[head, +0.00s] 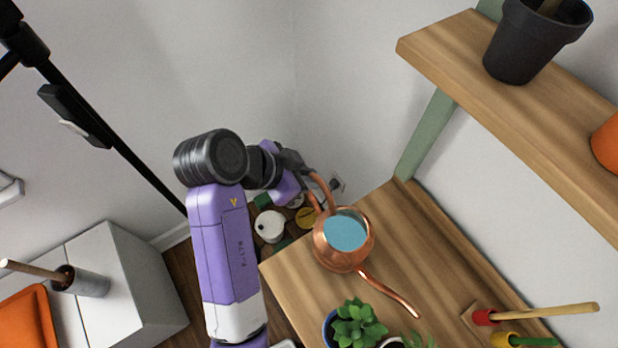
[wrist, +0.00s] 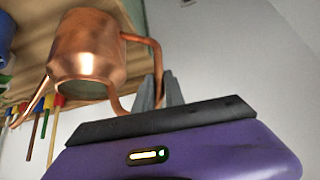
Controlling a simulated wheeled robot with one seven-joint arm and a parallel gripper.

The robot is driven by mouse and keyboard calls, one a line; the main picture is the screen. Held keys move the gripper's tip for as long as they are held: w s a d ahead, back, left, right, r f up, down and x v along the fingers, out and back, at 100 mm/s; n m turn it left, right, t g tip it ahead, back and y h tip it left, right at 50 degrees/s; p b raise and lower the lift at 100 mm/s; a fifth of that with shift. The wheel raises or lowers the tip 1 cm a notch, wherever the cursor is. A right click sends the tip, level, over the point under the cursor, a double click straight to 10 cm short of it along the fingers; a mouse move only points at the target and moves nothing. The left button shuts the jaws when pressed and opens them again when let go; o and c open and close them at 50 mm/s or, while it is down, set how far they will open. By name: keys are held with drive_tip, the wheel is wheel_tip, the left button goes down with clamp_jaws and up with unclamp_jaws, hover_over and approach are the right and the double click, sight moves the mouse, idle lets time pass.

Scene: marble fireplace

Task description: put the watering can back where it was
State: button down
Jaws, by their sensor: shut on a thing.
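The copper watering can (head: 325,252), with blue water showing in its open top, is at the far left corner of the wooden shelf top (head: 400,240). Its spout points to the lower right, over the wood. My gripper (head: 308,178) is shut on the can's curved handle, on the far side from the spout. In the wrist view the can (wrist: 88,45) fills the upper left, and my gripper's fingers (wrist: 158,92) close around the handle. I cannot tell whether the can's base touches the wood.
A succulent pot (head: 358,325) stands near the can's spout. Tools with red (head: 486,317) and yellow heads lie at the lower right. A higher shelf (head: 500,85) carries a black pot (head: 530,45). A white cabinet (head: 125,290) stands left, below.

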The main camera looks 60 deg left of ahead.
drive_tip(key=shift+f, duration=0.8)
drive_tip(key=c, duration=1.4)
unclamp_jaws()
drive_tip(key=v, duration=1.2)
drive_tip(key=shift+b, duration=0.3)
